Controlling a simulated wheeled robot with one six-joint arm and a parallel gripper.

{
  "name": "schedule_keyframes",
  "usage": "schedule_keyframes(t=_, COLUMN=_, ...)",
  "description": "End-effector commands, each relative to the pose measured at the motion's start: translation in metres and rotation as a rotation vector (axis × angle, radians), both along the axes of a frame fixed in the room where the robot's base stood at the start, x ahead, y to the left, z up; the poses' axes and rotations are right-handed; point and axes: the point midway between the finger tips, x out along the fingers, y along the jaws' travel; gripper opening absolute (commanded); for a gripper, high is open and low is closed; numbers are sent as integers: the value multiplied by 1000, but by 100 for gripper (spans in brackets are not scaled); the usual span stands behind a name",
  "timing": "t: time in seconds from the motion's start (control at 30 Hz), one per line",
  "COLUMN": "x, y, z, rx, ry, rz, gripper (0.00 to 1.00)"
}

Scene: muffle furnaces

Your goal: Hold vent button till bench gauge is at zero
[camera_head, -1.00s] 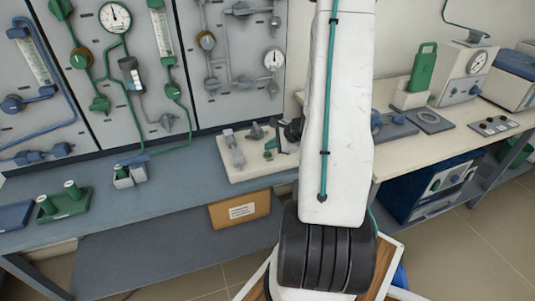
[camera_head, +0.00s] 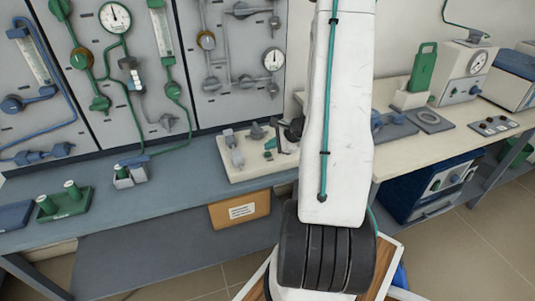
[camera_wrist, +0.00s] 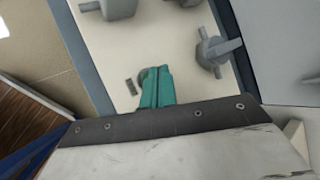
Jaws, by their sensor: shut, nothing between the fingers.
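My gripper (camera_wrist: 156,72) shows in the wrist view as two teal fingers side by side, shut and empty, over a cream board (camera_wrist: 75,45). A small round part (camera_wrist: 143,78) shows beside the fingertips, mostly hidden by them; I cannot tell whether they touch it or whether it is the vent button. The board (camera_head: 232,172) lies on the bench in the head view, with small grey fittings on it. A dial gauge (camera_head: 478,63) sits on a grey box on the right bench. Its needle is too small to read, and I cannot tell whether it is the bench gauge.
Grey knob fittings (camera_wrist: 216,50) stand close to my gripper on the board. Wall panels carry round gauges (camera_head: 115,17) (camera_head: 273,60), pipes and valves. A green tray (camera_head: 66,207) is at left, and a green-handled block (camera_head: 422,70) at right. My arm hides the middle.

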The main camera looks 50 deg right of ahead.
Motion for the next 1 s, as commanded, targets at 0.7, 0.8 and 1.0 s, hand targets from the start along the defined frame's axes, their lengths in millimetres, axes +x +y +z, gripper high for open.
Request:
schedule_keyframes(t=0.7, x=0, y=0, z=-4, rx=1, ry=1, rz=0, gripper=0)
schedule_keyframes(t=0.8, x=0, y=0, z=-8, rx=1, ry=1, rz=0, gripper=0)
schedule_keyframes(t=1.0, x=0, y=0, z=-9, rx=0, ry=0, rz=0, gripper=0)
